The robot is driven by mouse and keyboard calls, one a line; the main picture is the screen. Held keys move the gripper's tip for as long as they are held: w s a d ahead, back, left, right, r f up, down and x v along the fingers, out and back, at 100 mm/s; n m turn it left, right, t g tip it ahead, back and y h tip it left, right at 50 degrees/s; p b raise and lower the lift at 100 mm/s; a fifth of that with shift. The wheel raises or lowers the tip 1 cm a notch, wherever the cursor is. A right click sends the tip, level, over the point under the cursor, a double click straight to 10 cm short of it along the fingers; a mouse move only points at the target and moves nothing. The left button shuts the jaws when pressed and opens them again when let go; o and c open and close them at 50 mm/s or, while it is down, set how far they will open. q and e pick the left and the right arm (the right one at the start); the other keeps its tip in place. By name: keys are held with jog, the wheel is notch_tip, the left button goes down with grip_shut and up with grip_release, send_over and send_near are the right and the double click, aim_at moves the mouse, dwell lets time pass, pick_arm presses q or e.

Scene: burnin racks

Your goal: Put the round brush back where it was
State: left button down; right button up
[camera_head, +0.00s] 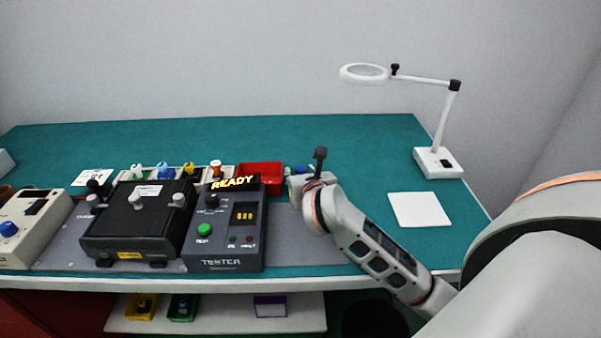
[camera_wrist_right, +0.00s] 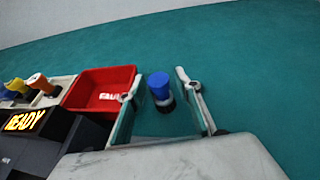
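A small round thing with a blue top, a pale band and a black lower part (camera_wrist_right: 160,88) stands on the green table in the right wrist view. It looks like the round brush, but I cannot be sure. My right gripper (camera_wrist_right: 158,92) is open, with one finger on each side of it and gaps between. In the head view, my right gripper (camera_head: 296,178) is low over the table, just right of the red bin, and its own links partly hide the fingers. A bit of blue (camera_head: 302,169) shows there. My left gripper is not in view.
The red bin (camera_wrist_right: 101,70) is close beside my left-hand finger. A black tester (camera_head: 225,245) lit READY, a black box (camera_head: 138,228) and a row of holders with coloured pieces (camera_head: 163,171) stand left. A white pad (camera_head: 419,210) and magnifier lamp (camera_head: 438,163) are right.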

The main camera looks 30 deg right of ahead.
jog(key=shift+r, duration=0.1)
jog(key=shift+r, duration=0.2)
jog(key=p+v, duration=0.1)
jog(key=v, duration=1.1)
jog(key=shift+f, duration=0.1)
